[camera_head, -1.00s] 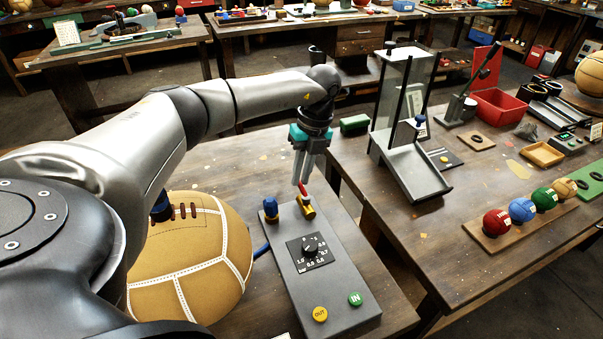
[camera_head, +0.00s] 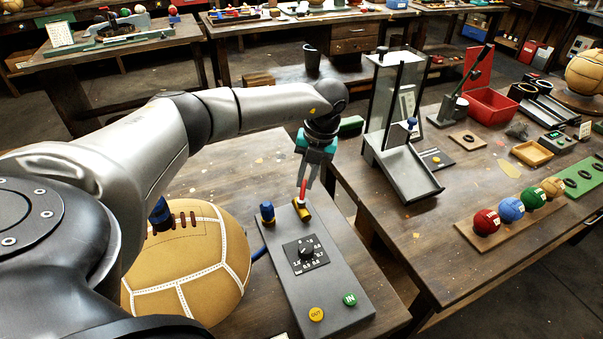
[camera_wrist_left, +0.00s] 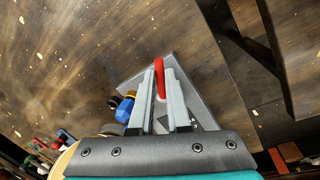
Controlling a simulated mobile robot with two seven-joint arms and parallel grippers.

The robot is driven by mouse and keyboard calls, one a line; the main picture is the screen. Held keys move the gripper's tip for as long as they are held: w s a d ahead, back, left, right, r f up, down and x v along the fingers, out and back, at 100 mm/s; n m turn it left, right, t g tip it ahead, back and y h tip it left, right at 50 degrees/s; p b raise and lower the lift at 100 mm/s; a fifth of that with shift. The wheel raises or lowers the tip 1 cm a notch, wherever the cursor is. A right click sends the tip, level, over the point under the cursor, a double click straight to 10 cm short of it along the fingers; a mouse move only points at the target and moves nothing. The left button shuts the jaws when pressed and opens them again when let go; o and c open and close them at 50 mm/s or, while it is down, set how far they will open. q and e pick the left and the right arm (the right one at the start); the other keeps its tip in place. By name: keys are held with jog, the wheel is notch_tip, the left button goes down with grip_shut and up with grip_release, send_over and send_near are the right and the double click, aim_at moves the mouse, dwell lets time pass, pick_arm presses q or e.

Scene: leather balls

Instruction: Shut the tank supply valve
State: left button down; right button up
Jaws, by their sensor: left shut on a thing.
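The grey control panel (camera_head: 325,287) lies on the near table and has a dial (camera_head: 306,252), a yellow OUT button (camera_head: 316,314) and a green IN button (camera_head: 350,299). At its far end is a brass valve (camera_head: 302,210) with a red lever (camera_head: 303,190). A blue fitting (camera_head: 267,212) stands left of the valve. My left gripper (camera_head: 306,186) points down over the valve and is shut on the red lever, which also shows between the fingers in the left wrist view (camera_wrist_left: 159,75). My right gripper is not in view.
A tan laced ball (camera_head: 195,265) stands left of the panel, close to my left arm. A clear-walled stand with a ramp (camera_head: 405,170) and several coloured balls on a wooden strip (camera_head: 465,230) are on the table to the right.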

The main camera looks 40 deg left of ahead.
pick_arm(q)
jog(key=m, duration=0.1)
jog(key=d+m, duration=0.1)
jog(key=m, duration=0.1)
jog(key=shift+w+r+t+p, duration=0.1)
jog(key=shift+w+t+p, duration=0.1)
jog(key=shift+t+p, duration=0.15)
jog(key=m, duration=0.1)
jog(key=d+m, duration=0.1)
jog(key=m, duration=0.1)
jog(key=shift+d+t+p, duration=0.15)
jog(key=shift+t+p, duration=0.1)
jog(key=shift+p, duration=0.15)
jog(key=m, duration=0.2)
jog(key=d+m, duration=0.1)
jog(key=m, duration=0.1)
jog(key=m+t, duration=0.1)
jog(key=shift+s+d+m, duration=0.35)
jog(key=shift+m, duration=0.05)
jog(key=c, duration=0.9)
grip_release()
jog(key=d+r, duration=0.1)
jog(key=r, duration=0.4)
jog(key=s+r, duration=0.1)
jog(key=r, duration=0.4)
jog(key=d+r+p, duration=0.1)
jog(key=r, duration=0.3)
jog(key=shift+s+d+r, duration=0.25)
jog(key=shift+d+r, duration=0.1)
jog(key=shift+r, duration=0.05)
